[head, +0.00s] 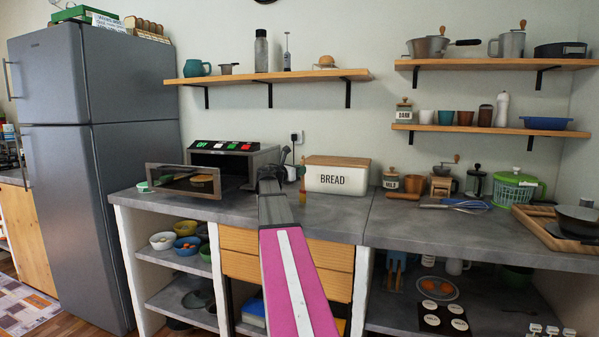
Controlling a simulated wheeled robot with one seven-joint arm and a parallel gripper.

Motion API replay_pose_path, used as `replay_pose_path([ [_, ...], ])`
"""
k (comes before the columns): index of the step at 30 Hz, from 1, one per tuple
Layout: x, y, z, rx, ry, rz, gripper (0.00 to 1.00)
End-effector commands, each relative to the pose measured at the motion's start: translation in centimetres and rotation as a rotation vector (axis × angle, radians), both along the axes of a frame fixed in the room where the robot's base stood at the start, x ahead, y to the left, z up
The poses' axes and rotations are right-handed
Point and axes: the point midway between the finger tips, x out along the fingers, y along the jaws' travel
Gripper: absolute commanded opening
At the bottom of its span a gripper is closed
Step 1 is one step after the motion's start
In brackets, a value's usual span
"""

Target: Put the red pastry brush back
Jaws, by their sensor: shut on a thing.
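My gripper (284,157) is at the end of my arm, over the back of the grey counter, just left of the bread box. It is shut on a slim upright thing with an orange-brown lower part, which I take to be the red pastry brush (303,192). The brush is small in the head view, and the fingers and its upper end are hard to make out. I cannot tell whether its lower end touches the counter.
A white bread box (338,180) stands close to the right of my gripper. A toaster oven (238,163) with its door (184,182) open stands to the left. A whisk (462,206) and jars are farther right. The counter's front (345,226) is clear.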

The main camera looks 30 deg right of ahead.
Motion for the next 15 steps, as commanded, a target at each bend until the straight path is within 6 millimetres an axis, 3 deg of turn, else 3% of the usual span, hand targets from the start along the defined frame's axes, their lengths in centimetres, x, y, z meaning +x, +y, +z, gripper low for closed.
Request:
replay_pose_path([
  [5,0.00,0.00,-0.23,0.000,0.001,0.000,0.00],
  [6,0.01,0.00,-0.28,0.000,0.001,0.000,0.20],
  [8,0.01,0.00,-0.25,0.000,0.000,0.000,0.40],
  [15,0.01,0.00,-0.24,0.000,0.001,0.000,0.43],
])
